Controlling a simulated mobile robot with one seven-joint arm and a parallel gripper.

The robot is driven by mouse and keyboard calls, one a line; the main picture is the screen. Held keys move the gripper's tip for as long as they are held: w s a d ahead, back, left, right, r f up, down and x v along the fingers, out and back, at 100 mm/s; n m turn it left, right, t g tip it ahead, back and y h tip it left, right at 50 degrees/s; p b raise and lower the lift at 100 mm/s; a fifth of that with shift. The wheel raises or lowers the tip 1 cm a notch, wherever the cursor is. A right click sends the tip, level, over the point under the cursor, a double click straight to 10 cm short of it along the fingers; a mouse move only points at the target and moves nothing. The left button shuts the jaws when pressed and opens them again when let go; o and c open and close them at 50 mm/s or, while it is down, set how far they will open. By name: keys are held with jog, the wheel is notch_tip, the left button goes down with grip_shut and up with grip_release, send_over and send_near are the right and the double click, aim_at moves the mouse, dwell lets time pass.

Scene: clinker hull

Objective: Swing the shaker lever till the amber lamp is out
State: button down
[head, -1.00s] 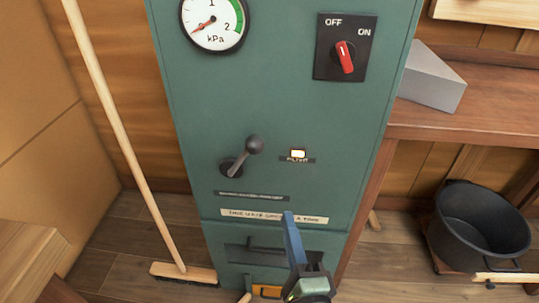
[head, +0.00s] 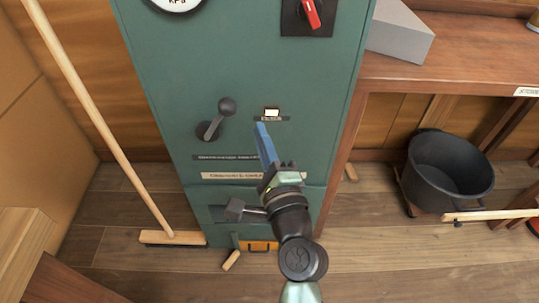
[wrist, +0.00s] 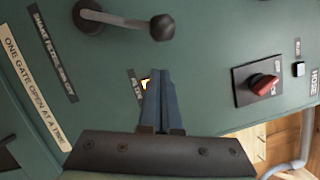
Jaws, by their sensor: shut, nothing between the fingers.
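The shaker lever (head: 216,118) is a dark arm with a round black knob on the green cabinet, tilted up and to the right from its pivot. In the wrist view its knob (wrist: 162,27) is just above the fingertips. The small lamp (head: 272,112) above the FILTER label looks bright and lit.
A red rotary switch (head: 311,12) is higher on the cabinet (head: 150,60). A lower handle (head: 236,210) sticks out near my arm. A broom (head: 100,120) leans at left. A bench (head: 450,70) and black tub (head: 450,170) stand at right.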

jog(key=shift+w+a+r+p, duration=0.35)
jog(key=shift+w+a, duration=0.15)
jog(key=shift+a, duration=0.3)
jog(key=shift+w+a+r+p, duration=0.3)
jog(key=shift+w+a, duration=0.15)
jog(key=shift+a, duration=0.35)
jog(key=shift+r, duration=0.1)
